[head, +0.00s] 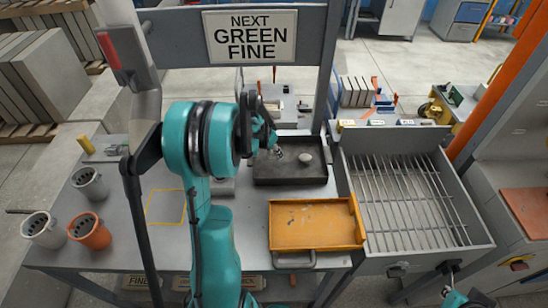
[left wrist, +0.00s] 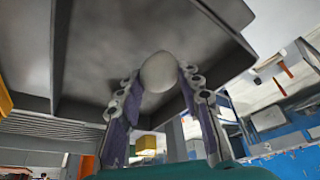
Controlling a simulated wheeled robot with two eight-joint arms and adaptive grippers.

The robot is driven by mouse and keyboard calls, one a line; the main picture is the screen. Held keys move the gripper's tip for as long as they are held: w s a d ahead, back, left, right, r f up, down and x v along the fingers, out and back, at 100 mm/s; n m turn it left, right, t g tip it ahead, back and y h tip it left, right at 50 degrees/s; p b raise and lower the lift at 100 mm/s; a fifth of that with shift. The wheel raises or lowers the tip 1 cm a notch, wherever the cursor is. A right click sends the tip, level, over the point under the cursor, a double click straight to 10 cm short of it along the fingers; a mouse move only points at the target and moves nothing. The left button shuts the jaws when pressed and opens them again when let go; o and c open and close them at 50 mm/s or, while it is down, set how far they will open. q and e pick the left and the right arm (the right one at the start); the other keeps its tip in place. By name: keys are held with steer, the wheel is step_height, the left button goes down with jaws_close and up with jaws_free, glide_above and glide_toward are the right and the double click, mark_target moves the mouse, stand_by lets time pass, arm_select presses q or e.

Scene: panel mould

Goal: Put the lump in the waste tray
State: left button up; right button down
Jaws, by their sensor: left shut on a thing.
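The lump (head: 305,158) is small, pale grey and rounded. In the head view it shows over the dark tray (head: 290,181), at the fingertips of my left gripper (head: 281,153). In the left wrist view the lump (left wrist: 160,73) sits between the two fingertips, with the grey tray surface behind it. My left gripper is shut on it. I cannot tell whether it touches the tray. No readable label shows which tray is the waste tray. Part of my right gripper (head: 448,291) shows at the bottom right edge, too cut off to judge its fingers.
An orange tray (head: 300,224) lies in front of the dark tray. A slatted grate box (head: 404,200) stands to the right. Two grey cups (head: 90,183) (head: 43,230) and an orange cup (head: 90,231) stand at left. A post and sign (head: 250,37) rise behind.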

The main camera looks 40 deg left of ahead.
mark_target(274, 157)
arm_select(q)
step_height(274, 157, down, 3)
steer(key=shift+w+b, duration=0.1)
steer(key=shift+b, duration=0.25)
steer(key=shift+r, duration=0.1)
steer(key=o, duration=1.2)
steer(key=shift+f, duration=0.2)
